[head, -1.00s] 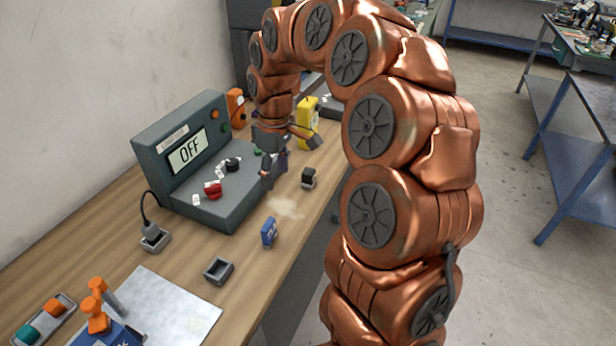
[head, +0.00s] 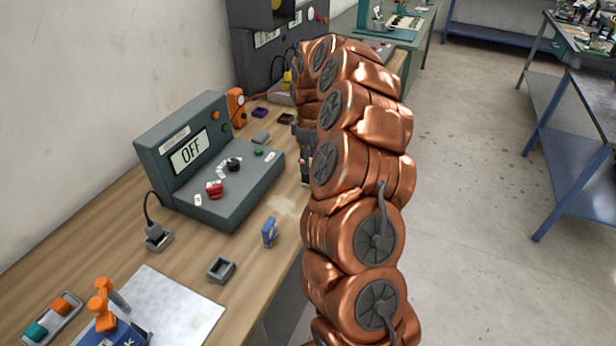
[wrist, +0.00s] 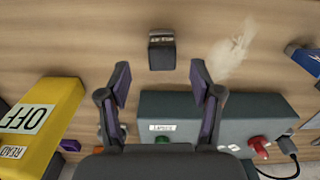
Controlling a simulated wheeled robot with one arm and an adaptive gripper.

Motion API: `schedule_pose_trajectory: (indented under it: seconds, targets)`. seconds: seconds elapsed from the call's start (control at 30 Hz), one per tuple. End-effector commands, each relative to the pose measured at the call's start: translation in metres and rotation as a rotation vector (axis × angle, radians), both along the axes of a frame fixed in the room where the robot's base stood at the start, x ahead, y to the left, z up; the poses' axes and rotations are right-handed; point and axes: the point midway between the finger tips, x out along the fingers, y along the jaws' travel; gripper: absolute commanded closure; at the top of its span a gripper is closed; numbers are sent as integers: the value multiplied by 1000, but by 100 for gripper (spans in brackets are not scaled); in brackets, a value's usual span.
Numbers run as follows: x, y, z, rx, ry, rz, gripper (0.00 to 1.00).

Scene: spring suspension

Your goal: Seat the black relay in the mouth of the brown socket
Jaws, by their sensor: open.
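The black relay (wrist: 161,50) stands on the wooden bench in the wrist view, with a pale label along its top edge. My gripper (wrist: 160,72) is open and empty. Its two purple-padded fingers are spread to either side of the relay's line, and the relay shows just past the fingertips, between them. In the head view my arm hides the relay and most of the gripper. The brown socket (head: 286,118) is a small dark tray at the back of the bench, left of my arm. I cannot make it out in the wrist view.
A grey-green tester (head: 225,180) reading OFF stands left of my arm. It also shows below the gripper in the wrist view. A yellow meter (wrist: 40,115) is at left there. A purple socket (head: 259,112), a grey socket (head: 220,270) and a blue block (head: 270,232) sit on the bench.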

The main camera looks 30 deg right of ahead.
Motion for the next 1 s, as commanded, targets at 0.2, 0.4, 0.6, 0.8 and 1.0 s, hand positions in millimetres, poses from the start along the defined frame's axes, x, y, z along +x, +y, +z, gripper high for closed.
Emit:
schedule_pose_trajectory:
  seconds: [0.2,0.4,0.6,0.8,1.0]
  targets:
    - [-2,3,-16,4,6,1,35]
    - [-1,3,-43,3,2,-1,35]
    - [0,3,-50,1,-2,-1,35]
    - [-1,3,-50,1,0,-1,48]
    - [-1,3,-50,1,0,-1,69]
